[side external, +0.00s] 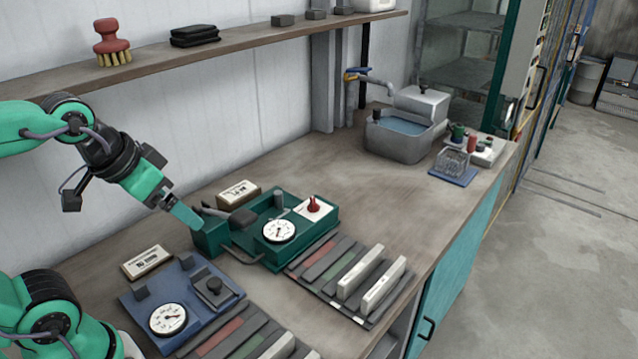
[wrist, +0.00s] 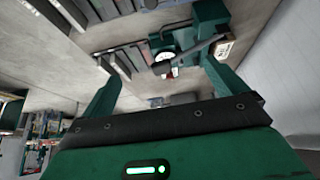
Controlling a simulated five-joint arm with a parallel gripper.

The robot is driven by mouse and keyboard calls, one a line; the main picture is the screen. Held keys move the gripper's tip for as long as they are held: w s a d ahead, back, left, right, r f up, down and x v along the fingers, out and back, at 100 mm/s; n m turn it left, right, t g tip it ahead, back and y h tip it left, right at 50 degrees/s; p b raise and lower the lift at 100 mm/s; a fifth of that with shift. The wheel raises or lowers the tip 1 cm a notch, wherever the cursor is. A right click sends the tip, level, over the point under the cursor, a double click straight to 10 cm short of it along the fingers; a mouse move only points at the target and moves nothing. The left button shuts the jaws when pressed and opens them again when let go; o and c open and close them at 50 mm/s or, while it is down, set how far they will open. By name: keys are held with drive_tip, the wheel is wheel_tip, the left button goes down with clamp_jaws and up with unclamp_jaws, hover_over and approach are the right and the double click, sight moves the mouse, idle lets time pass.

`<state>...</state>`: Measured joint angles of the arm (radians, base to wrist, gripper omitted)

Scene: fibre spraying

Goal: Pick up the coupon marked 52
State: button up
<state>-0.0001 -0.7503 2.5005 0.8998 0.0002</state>
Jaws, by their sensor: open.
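Two pale upright coupons, a farther one (side external: 360,271) and a nearer one (side external: 383,292), stand in the right-hand slotted rack (side external: 325,268). More pale coupons (side external: 279,346) stand in the nearer rack (side external: 225,335) at the bottom edge, partly cut off. I cannot read a number on any coupon, so I cannot tell which is marked 52. My gripper (side external: 186,214) is open and empty, left of the green gauge fixture (side external: 300,240) and apart from the coupons. In the wrist view my gripper (wrist: 164,88) has its fingers spread, with nothing between them but distant bench.
A blue fixture with a dial (side external: 167,319) stands nearer. Labelled blocks (side external: 147,262) lie behind the fixtures. A shelf (side external: 200,52) with a brush (side external: 111,43) runs above. A water basin (side external: 403,135) and bottle rack (side external: 455,163) stand at the far end. The bench between is clear.

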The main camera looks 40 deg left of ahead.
drive_tip(key=c, duration=1.1)
drive_tip(key=g, duration=0.6)
hover_over(363, 264)
drive_tip(key=f, duration=1.4)
drive_tip(key=shift+s+a+f, duration=0.15)
drive_tip(key=shift+a+f, duration=0.1)
drive_tip(key=shift+f, duration=0.05)
drive_tip(key=shift+d+f, duration=0.2)
drive_tip(key=shift+f, duration=0.1)
drive_tip(key=shift+f, duration=0.1)
